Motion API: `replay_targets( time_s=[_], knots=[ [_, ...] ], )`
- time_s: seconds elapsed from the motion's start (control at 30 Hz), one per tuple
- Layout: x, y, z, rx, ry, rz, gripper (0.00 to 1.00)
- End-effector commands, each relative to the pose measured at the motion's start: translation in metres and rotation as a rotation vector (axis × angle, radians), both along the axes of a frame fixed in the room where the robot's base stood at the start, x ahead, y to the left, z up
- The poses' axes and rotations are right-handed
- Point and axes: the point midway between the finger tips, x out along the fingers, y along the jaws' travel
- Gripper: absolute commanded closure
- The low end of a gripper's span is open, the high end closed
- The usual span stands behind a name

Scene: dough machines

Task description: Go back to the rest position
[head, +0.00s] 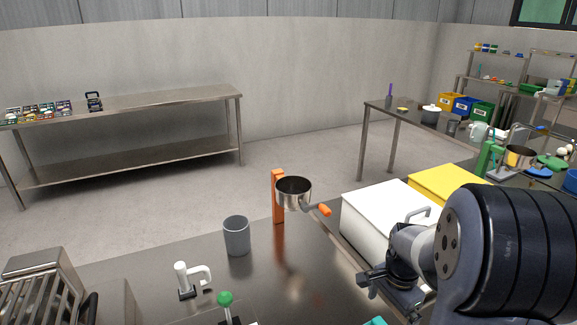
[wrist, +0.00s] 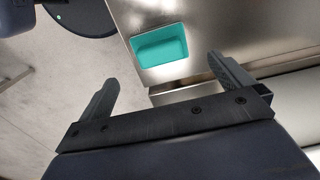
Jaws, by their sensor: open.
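My gripper (head: 388,290) is at the lower right of the head view, at the end of my dark arm, beside the white box. In the wrist view its two fingers (wrist: 165,92) are spread wide apart with nothing between them. A teal tray (wrist: 160,47) lies on the metal surface beyond the fingers in the wrist view. Only a sliver of a teal thing (head: 376,321) shows at the bottom edge of the head view.
On the near metal table stand a grey cup (head: 237,236), an orange stand (head: 278,200) with a metal pot (head: 294,193), and a white-handled tool (head: 183,280). A white box (head: 362,216) and yellow box (head: 446,184) sit close to my arm. Open floor lies behind.

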Motion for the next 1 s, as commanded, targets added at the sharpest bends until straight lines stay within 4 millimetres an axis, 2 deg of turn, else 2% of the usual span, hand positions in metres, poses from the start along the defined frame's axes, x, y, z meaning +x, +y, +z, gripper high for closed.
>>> replay_targets(
  time_s=[0.1, 0.43, 0.5, 0.7, 1.0],
  knots=[
    [-0.001, 0.0, -0.025, 0.002, 0.007, 0.0, 0.0],
    [-0.001, 0.0, -0.084, 0.0, 0.002, 0.0, 0.0],
    [0.001, 0.0, -0.07, -0.001, -0.005, 0.0, 0.0],
    [0.0, 0.0, -0.053, -0.001, -0.003, 0.0, 0.0],
    [0.0, 0.0, -0.048, 0.0, 0.0, 0.0, 0.0]
  ],
)
